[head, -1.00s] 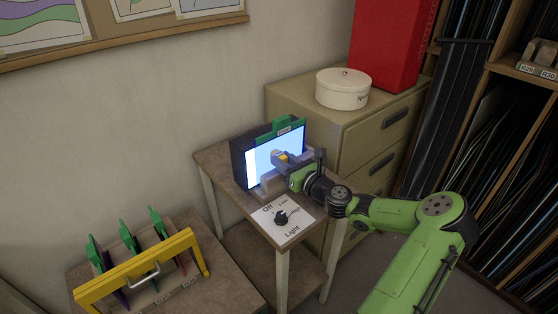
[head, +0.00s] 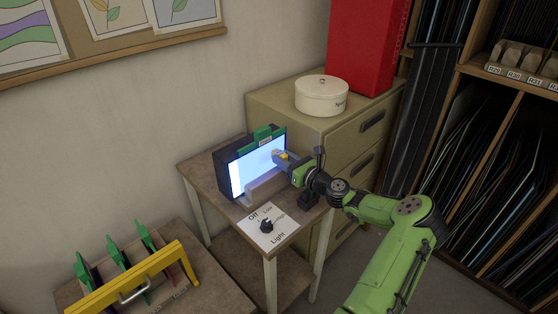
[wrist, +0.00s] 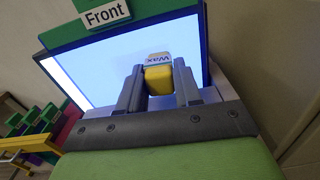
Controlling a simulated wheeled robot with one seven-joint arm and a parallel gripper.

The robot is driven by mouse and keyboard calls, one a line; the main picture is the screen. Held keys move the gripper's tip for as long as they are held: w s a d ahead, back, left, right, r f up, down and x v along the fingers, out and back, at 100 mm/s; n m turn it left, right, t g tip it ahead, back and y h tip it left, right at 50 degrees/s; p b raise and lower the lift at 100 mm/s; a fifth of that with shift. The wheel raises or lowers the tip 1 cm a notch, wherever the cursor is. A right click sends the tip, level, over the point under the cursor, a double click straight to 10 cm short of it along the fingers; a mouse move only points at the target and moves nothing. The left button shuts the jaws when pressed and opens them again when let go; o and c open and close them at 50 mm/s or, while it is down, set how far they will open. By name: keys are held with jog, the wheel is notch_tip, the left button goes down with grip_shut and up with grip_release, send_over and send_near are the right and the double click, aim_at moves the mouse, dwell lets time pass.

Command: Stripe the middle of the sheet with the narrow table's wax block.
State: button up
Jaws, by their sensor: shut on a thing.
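The sheet (head: 248,172) is a bright, backlit white-blue panel in a dark upright box (head: 226,162) on the narrow table (head: 205,178). A green piece (wrist: 92,32) labelled "Front" runs along its top. My gripper (head: 283,158) is in front of the sheet's right part. In the wrist view its grey fingers (wrist: 158,88) are shut on the yellow wax block (wrist: 158,82), which has a white "Wax" label. The block also shows in the head view (head: 284,156). I cannot tell whether it touches the sheet. No stripe can be made out on the visible face.
A light-switch card (head: 284,232) with a black knob (head: 266,226) lies in front of the box. A small dark object (head: 308,199) stands at the table's right. A rack with a yellow bar (head: 160,270) is at lower left; a drawer cabinet (head: 285,113) stands behind.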

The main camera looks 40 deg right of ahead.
jog(key=shift+w+d+r+p, duration=0.1)
jog(key=shift+d+p, duration=0.3)
jog(key=shift+d, duration=0.45)
jog(key=shift+a, duration=0.1)
jog(key=a+p, duration=0.2)
jog(key=a, duration=0.1)
jog(key=shift+a, duration=0.2)
jog(key=shift+s+a+p, duration=0.2)
jog(key=shift+a+p, duration=1.25)
jog(key=shift+a, duration=2.5)
jog(key=s, duration=0.6)
jog(key=shift+d+p, duration=0.15)
jog(key=shift+p, duration=0.15)
